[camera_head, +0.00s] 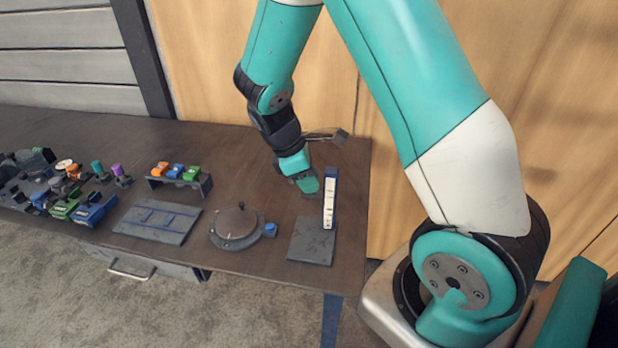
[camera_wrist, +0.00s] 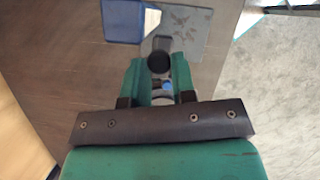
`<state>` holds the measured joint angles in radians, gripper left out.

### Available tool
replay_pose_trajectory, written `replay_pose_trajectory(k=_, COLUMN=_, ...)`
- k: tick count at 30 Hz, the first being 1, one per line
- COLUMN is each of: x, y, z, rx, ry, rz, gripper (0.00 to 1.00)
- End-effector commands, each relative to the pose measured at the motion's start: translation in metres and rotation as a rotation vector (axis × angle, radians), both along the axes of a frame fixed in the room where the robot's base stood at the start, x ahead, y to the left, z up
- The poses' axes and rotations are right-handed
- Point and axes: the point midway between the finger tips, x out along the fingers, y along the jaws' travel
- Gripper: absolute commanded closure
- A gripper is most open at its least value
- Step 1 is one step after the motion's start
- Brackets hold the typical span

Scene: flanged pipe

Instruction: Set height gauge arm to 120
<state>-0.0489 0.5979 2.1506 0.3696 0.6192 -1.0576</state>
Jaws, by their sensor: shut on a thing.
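The height gauge (camera_head: 330,205) is an upright blue post with a white scale strip, standing beside a dark flat plate near the table's right end. The scale figures are too small to read. In the wrist view, a blue part, likely the post (camera_wrist: 124,8), shows at the top. My gripper (camera_head: 308,184) is just left of the post in the head view, pointing down. In the wrist view, my gripper (camera_wrist: 158,80) is shut on a dark round-ended part, likely the height gauge arm (camera_wrist: 159,62). The arm is mostly hidden by the fingers, and its height cannot be read.
The dark plate (camera_head: 310,247) lies in front of the gauge. A round dial fixture (camera_head: 236,226), a flat panel (camera_head: 158,220) and a rack with coloured blocks (camera_head: 180,180) stand to the left. Several coloured parts crowd the far left. The table's right edge is close to the gauge.

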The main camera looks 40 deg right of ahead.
Motion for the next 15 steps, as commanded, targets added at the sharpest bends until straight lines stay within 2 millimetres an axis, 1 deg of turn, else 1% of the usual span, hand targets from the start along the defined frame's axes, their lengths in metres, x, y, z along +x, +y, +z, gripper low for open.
replay_pose_trajectory(k=1, x=0.0003, y=0.0004, z=-0.0004, rx=0.001, ry=0.0, rz=0.001, gripper=1.0)
replay_pose_trajectory(k=2, x=0.0003, y=0.0004, z=-0.0005, rx=0.001, ry=0.0, rz=0.001, gripper=0.71)
replay_pose_trajectory(k=3, x=0.0003, y=0.0003, z=-0.0005, rx=0.001, ry=0.0, rz=0.001, gripper=0.62)
replay_pose_trajectory(k=5, x=0.0003, y=0.0002, z=-0.0005, rx=0.001, ry=-0.001, rz=0.0, gripper=0.5)
replay_pose_trajectory(k=12, x=0.0001, y=0.0, z=-0.0004, rx=0.001, ry=-0.001, rz=0.0, gripper=0.5)
replay_pose_trajectory(k=15, x=0.0013, y=0.001, z=0.0025, rx=0.001, ry=-0.002, rz=0.0, gripper=0.5)
